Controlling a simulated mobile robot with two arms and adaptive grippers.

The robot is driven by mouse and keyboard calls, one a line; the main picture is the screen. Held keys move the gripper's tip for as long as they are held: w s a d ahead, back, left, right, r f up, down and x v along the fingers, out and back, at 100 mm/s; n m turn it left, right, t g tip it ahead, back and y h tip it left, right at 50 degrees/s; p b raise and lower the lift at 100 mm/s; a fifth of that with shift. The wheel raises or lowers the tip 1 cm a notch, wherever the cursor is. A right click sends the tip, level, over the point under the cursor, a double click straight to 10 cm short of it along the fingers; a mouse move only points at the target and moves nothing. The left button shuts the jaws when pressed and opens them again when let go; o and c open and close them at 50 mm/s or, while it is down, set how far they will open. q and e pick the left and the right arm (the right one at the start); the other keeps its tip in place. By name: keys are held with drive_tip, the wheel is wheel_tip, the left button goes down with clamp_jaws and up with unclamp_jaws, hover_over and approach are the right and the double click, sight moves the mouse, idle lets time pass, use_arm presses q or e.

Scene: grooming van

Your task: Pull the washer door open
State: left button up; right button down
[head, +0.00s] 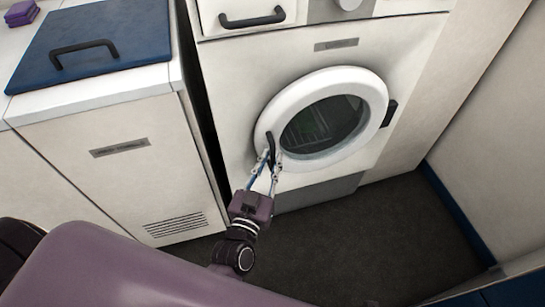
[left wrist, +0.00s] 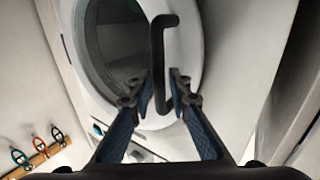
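The washer (head: 235,85) is white, with a round door (head: 377,93) that has a white ring and dark glass. The door looks closed, its hinge (head: 390,113) at the right. A black bar handle (head: 271,144) sits at the door's left edge. It also shows upright in the left wrist view (left wrist: 157,45). My left gripper (head: 268,168) is at the handle's lower part. In the left wrist view my left gripper (left wrist: 163,82) has its fingers apart, one on each side of the bar, with a gap at the right finger. My right gripper is not in view.
A white cabinet with a blue lid (head: 110,35) stands left of the washer. Dark floor (head: 350,240) in front is clear. A wall (head: 490,150) bounds the right. Several hooked tools hang on a wooden rail (left wrist: 38,158).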

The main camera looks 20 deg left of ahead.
use_arm(q)
drive_tip(key=shift+w, duration=0.8)
clamp_jaws()
